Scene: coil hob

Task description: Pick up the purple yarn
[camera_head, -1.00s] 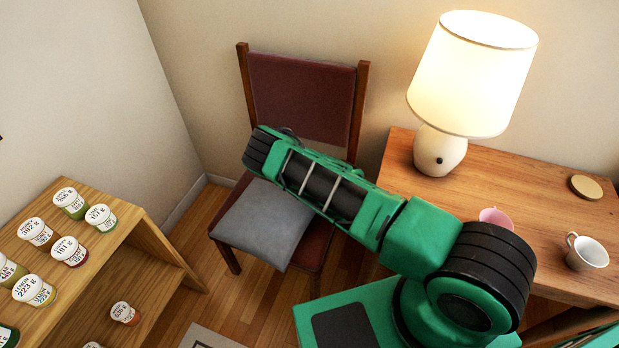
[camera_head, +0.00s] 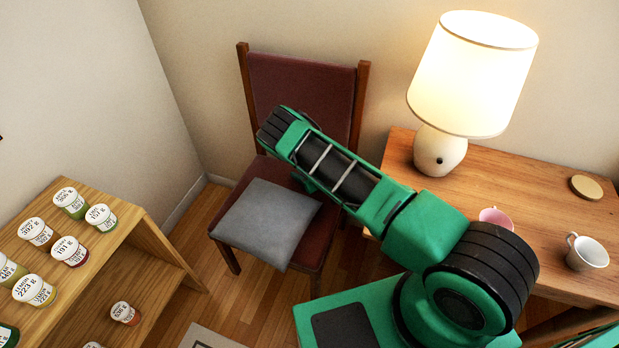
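I see no purple yarn in the head camera view. My green and black arm reaches from the lower right up toward the chair (camera_head: 290,85) and covers part of its backrest and seat. The end of my arm points away and my gripper's fingers do not show. A grey cushion (camera_head: 265,222) lies on the chair seat. Whatever is behind my arm is hidden.
A wooden table (camera_head: 510,180) at the right holds a lit lamp (camera_head: 440,150), a pink cup (camera_head: 495,216), a white cup (camera_head: 587,253) and a round lid (camera_head: 586,187). A wooden shelf (camera_head: 150,245) with several labelled tubs stands at the left.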

